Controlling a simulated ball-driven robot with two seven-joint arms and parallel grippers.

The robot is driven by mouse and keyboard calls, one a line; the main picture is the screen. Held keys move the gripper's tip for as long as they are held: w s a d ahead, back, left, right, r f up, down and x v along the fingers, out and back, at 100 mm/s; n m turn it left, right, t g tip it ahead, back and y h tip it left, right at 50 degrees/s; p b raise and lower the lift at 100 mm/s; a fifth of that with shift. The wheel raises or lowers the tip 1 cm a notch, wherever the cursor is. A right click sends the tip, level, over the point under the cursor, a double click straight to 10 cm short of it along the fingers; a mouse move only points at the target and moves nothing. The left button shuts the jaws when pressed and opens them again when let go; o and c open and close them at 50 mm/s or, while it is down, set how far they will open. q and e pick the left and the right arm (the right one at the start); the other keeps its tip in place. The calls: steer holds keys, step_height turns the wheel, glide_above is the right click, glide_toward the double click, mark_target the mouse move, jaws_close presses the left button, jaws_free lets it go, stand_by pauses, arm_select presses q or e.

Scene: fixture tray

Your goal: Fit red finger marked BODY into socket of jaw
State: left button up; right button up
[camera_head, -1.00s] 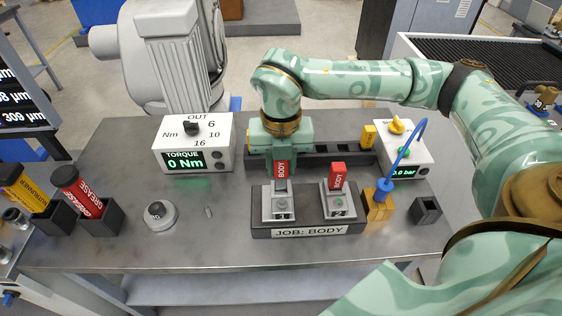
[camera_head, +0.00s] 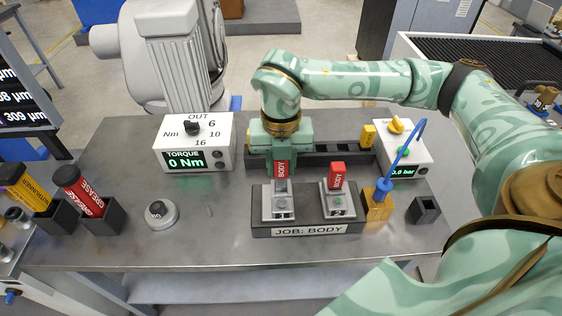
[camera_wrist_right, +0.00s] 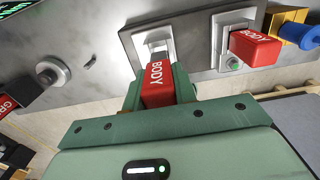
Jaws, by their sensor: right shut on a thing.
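My right gripper (camera_head: 281,165) is shut on a red finger marked BODY (camera_head: 282,169), held upright over the left jaw (camera_head: 281,207) on the fixture. The finger's lower end meets the top of that jaw; the gripper partly hides it, and I cannot tell how deep it sits in the socket. In the right wrist view the red finger (camera_wrist_right: 157,84) is between my fingers, lined up with the grey jaw (camera_wrist_right: 154,45). My left gripper is not in view.
The dark fixture base (camera_head: 356,228) carries a JOB: BODY plate. A yellow block (camera_head: 377,207) with a blue tool and an empty dark holder (camera_head: 424,210) are close on the right.

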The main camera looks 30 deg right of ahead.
mark_target(281, 177)
steer(key=shift+f+b, duration=1.15)
steer(key=shift+f, duration=1)
steer(key=o, duration=1.1)
steer(key=shift+o, duration=0.2)
step_height(281, 177, up, 16)
steer(key=p, duration=0.3)
steer(key=shift+r, duration=0.2)
